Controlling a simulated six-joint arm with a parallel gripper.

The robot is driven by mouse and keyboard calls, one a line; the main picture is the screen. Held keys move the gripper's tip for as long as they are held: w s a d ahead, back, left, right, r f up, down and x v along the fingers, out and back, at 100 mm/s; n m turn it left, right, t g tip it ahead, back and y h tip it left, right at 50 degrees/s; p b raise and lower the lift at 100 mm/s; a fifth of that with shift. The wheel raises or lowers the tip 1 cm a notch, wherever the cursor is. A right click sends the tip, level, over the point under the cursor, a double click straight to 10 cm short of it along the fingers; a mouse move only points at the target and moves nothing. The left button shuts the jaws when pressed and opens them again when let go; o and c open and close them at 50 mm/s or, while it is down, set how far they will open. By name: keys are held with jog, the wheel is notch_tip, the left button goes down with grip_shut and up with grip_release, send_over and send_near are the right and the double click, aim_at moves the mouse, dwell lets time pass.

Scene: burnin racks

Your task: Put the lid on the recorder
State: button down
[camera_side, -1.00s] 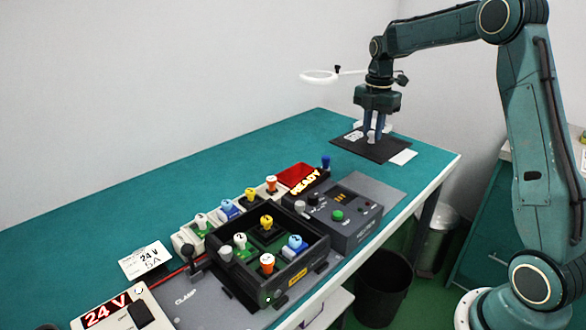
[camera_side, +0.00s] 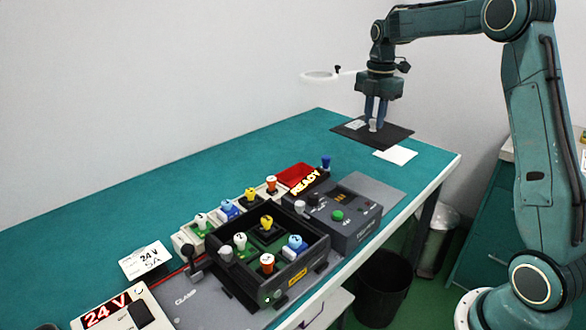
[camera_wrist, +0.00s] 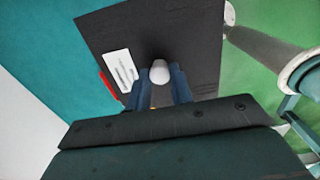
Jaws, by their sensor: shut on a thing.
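The lid, a flat black plate (camera_side: 390,136) with a white label, is in the side view at the far end of the bench. My gripper (camera_side: 375,125) points down and is shut on the lid's pale knob. In the wrist view the pale knob (camera_wrist: 159,72) sits between the fingers, with the black plate (camera_wrist: 190,35) beyond. The lid appears raised and roughly level. The recorder, as I take it, is the open-topped dark box (camera_side: 318,262) near the front, with several coloured, numbered plugs inside. Its top is uncovered, and my gripper is far from it.
A grey control unit (camera_side: 350,231) with a green button adjoins the box. A toggle clamp (camera_side: 190,257) is at left. A white sheet (camera_side: 396,154) lies near the lid. The bench's back-left area is clear.

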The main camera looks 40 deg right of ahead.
jog(key=a+f, duration=0.3)
jog(key=a, duration=1.5)
jog(key=a+f, duration=0.4)
jog(key=a, duration=1.4)
jog(key=shift+w+a, duration=0.25)
jog(key=shift+a, duration=0.15)
jog(key=shift+f, duration=0.2)
jog(key=shift+f, duration=1.85)
jog(key=shift+f, duration=0.5)
jog(key=c, duration=1.2)
grip_release()
jog(key=shift+o, duration=0.2)
